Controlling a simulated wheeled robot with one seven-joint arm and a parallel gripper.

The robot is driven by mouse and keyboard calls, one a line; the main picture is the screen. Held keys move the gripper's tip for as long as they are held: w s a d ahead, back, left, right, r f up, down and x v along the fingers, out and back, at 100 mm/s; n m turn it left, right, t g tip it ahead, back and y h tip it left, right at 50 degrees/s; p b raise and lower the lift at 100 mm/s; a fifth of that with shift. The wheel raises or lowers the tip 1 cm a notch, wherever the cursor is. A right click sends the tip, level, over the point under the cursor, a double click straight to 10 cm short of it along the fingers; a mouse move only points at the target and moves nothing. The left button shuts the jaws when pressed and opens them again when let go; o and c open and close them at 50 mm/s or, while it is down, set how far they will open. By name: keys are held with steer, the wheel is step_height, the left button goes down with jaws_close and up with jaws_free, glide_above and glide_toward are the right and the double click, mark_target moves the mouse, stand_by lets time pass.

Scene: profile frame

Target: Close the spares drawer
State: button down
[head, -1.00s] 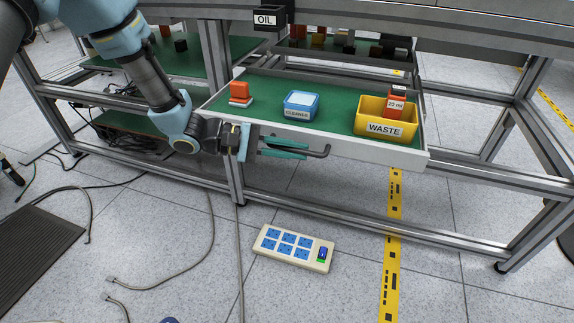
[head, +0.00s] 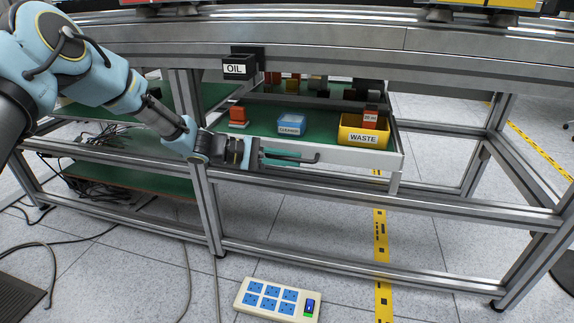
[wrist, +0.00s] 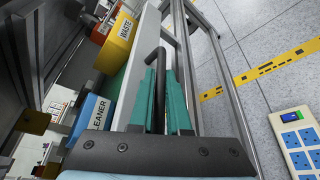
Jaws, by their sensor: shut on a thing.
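The spares drawer (head: 384,161) has a pale front and a green floor, and stands partly out beneath the workbench. Its front also shows in the wrist view (wrist: 130,88). The dark bar handle (head: 312,157) runs along the drawer front. My gripper (head: 283,158) is shut on this handle, with the handle's bent end sticking out past the fingertips. In the wrist view, the green fingers (wrist: 160,100) lie on both sides of the handle (wrist: 155,56). The rear of the drawer is partly hidden under the bench.
The drawer holds a yellow WASTE bin (head: 363,138), a blue CLEANER box (head: 291,122) and an orange item (head: 237,114). An OIL holder (head: 238,68) hangs from the bench edge above. A power strip (head: 276,298) lies on the floor. A bench leg (head: 207,215) stands below my gripper.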

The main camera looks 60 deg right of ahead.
steer(key=shift+w+d, duration=0.3)
steer(key=shift+d, duration=0.25)
steer(key=c, duration=0.9)
jaws_free()
steer(key=shift+s, duration=0.1)
steer(key=shift+a, duration=0.1)
steer(key=p+v, duration=0.1)
steer(key=v, duration=0.9)
steer(key=shift+w+a+r, duration=0.15)
steer(key=shift+w+a, duration=0.05)
steer(key=shift+w, duration=0.15)
